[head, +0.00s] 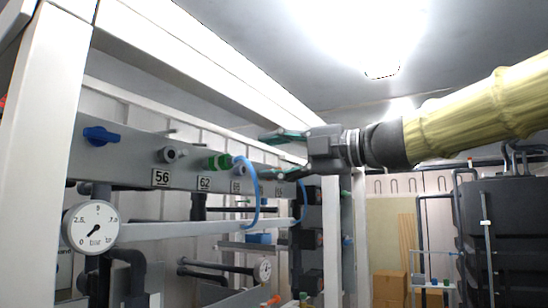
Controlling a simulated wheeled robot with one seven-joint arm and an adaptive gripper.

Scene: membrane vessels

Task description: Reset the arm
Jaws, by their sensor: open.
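My arm, in a yellow sleeve (480,105), reaches in from the right in the head view. My gripper (270,155) points left, with its two dark-green fingers spread apart and nothing seen between them. It appears in front of the grey panel (125,145) with its numbered labels and fittings. I cannot tell how far the fingertips are from the panel. The part of the panel behind the gripper is hidden.
A white frame post (45,150) and top beam (200,60) border the panel. Dark tanks (505,230) stand at right.

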